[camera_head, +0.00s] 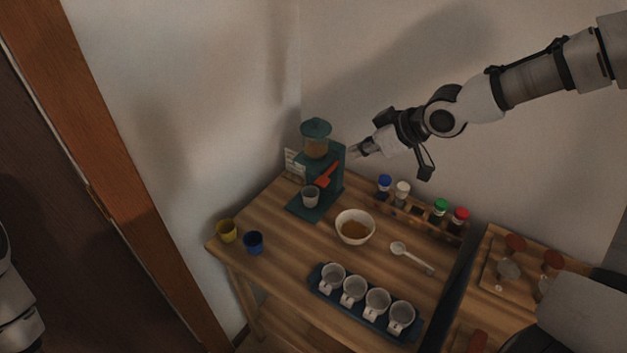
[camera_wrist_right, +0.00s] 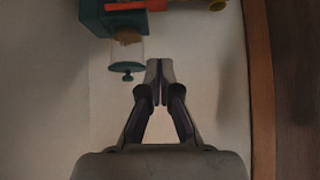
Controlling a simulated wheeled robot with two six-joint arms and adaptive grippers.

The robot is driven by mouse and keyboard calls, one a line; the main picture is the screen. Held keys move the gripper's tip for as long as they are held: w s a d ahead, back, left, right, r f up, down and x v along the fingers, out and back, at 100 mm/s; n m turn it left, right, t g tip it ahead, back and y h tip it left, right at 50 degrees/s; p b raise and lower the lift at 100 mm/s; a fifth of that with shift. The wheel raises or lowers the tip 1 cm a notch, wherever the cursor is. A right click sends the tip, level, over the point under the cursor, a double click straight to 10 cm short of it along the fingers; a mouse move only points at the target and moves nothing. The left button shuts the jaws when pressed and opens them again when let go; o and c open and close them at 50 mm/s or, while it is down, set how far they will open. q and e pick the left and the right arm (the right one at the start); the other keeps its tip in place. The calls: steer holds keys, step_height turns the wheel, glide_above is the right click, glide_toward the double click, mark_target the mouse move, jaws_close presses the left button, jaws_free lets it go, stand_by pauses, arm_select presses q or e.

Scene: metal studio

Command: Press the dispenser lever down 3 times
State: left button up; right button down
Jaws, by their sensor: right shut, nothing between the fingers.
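The dark green dispenser (camera_head: 337,172) stands at the back left corner of the wooden table, with a lidded clear hopper (camera_head: 316,145) on top. Its red-orange lever (camera_head: 326,174) slants across its side. A grey cup (camera_head: 310,196) stands on its base. My right gripper (camera_head: 356,152) is shut and empty, just right of and above the lever, apart from it. In the right wrist view the shut fingers (camera_wrist_right: 159,68) are beside the hopper (camera_wrist_right: 127,48), and the orange lever (camera_wrist_right: 124,6) shows at the top edge. My left gripper is not in view.
A white bowl (camera_head: 355,227) with brown contents, a spoon (camera_head: 411,257), a spice rack (camera_head: 420,214) and a dark tray (camera_head: 363,310) with several cups share the table (camera_head: 285,260). A yellow cup (camera_head: 226,231) and a blue cup (camera_head: 253,243) stand at the left edge. Walls are close behind.

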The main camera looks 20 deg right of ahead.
steer(key=shift+w+a+r, duration=0.1)
steer(key=shift+w, duration=0.05)
steer(key=shift+w, duration=0.1)
steer(key=p, duration=0.2)
glide_above(317, 179)
steer(key=s+d, duration=0.1)
steer(key=s, duration=0.1)
step_height(317, 179, down, 8)
steer(key=shift+d+r, duration=0.15)
step_height(317, 179, down, 3)
steer(key=shift+s+r+b, duration=0.15)
steer(key=shift+r+b, duration=0.05)
steer(key=shift+b, duration=0.1)
steer(key=shift+f, duration=0.4)
